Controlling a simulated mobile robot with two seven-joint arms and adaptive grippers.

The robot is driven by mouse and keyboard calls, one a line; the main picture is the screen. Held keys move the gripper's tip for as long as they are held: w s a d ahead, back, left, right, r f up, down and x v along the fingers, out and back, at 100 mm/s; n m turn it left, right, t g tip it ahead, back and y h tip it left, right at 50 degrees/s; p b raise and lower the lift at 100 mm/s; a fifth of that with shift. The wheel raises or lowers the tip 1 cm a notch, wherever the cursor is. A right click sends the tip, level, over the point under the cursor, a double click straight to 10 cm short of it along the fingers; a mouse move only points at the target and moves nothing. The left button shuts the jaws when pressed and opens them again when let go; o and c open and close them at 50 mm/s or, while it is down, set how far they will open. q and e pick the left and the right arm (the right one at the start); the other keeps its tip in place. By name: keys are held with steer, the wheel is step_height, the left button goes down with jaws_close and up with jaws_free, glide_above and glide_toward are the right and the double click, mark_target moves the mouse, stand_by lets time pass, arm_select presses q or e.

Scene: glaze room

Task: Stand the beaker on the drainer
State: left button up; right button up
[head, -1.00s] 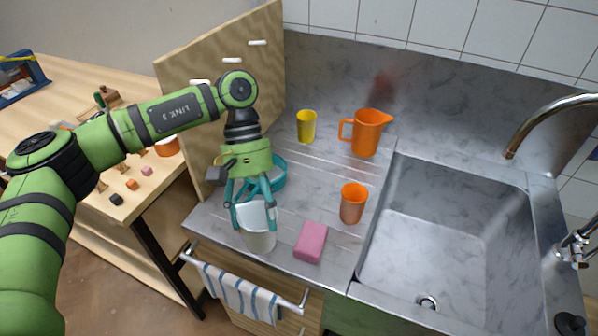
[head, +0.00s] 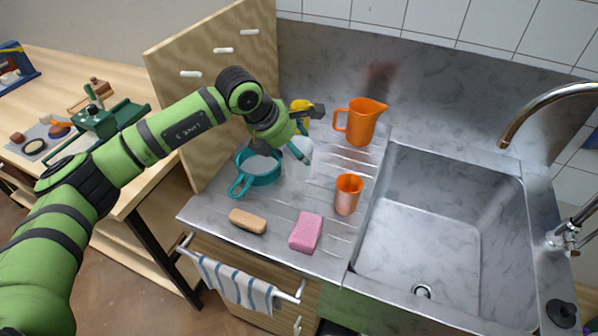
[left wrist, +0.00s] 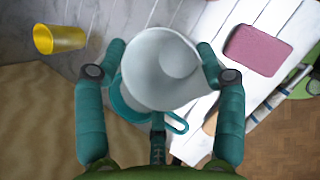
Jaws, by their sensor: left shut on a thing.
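The white beaker (head: 297,172) is in my left gripper (head: 303,146), above the middle of the ribbed steel drainer (head: 280,212). In the left wrist view the beaker (left wrist: 160,68) sits between the two teal fingers (left wrist: 160,72), which press on its sides. My arm and gripper partly cover it in the head view. I cannot tell whether its base touches the drainer. My right gripper is not in view.
A teal pan (head: 258,178) lies left of the beaker, an orange cup (head: 347,195) right, and an orange jug (head: 360,122) behind. A yellow cup (left wrist: 58,39) is at the back. A tan block (head: 248,221) and pink sponge (head: 306,232) lie in front. The sink (head: 430,220) is right.

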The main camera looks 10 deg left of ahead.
mark_target(293, 174)
arm_select(q)
step_height(293, 174, down, 6)
steer(key=shift+f+p, duration=0.1)
steer(key=shift+p, duration=1.1)
step_height(293, 174, down, 2)
steer(key=shift+f+p, duration=0.15)
steer(key=shift+p, duration=0.3)
steer(key=shift+f, duration=0.55)
steer(key=o, duration=1.2)
steer(key=shift+c, duration=0.2)
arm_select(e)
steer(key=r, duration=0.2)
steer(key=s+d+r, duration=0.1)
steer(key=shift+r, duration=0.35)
arm_select(q)
steer(key=shift+r, duration=0.15)
steer(key=shift+s+a+r, duration=0.15)
steer(key=shift+a+r, duration=0.05)
steer(key=shift+r, duration=0.1)
steer(key=b+v, duration=0.3)
steer(key=v, duration=0.8)
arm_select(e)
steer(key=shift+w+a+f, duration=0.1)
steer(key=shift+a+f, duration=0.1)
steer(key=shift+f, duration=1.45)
